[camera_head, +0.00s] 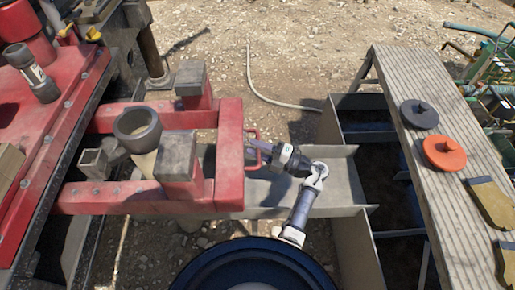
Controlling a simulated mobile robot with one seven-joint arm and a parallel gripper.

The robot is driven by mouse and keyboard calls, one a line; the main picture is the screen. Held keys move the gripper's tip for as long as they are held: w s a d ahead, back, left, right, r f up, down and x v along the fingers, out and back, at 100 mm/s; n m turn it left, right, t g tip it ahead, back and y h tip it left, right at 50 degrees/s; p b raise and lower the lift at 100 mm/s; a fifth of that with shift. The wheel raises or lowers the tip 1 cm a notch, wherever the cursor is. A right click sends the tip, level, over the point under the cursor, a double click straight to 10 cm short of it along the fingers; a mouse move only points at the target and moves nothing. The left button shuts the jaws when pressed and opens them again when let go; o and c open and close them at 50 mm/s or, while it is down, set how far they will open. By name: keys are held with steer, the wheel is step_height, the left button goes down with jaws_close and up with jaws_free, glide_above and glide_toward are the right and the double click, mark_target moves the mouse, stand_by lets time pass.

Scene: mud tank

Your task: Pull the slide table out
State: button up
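The slide table (230,125) is a red frame at left centre. Two red beams run from its end bar back to the larger red machine (20,120). It carries grey blocks (178,157) and a round grey cup-like part (138,127). A thin red handle (252,134) sits on the right face of its end bar. My gripper (251,154) reaches in from the right and is at this handle. Its fingertips are small and partly hidden against the handle and bar, so I cannot tell whether they are closed on it.
A grey metal tank (345,205) with open compartments stands to the right of my arm. A plank walkway (400,75) beyond it holds a black disc (418,114), an orange disc (443,153) and yellowish blocks (490,203). A pale hose (270,100) lies on gravel behind.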

steer(key=shift+d, duration=0.1)
steer(key=b+v, duration=0.3)
steer(key=v, duration=1)
steer(key=shift+s+d, duration=0.15)
steer(key=shift+d, duration=0.2)
steer(key=shift+f, duration=0.1)
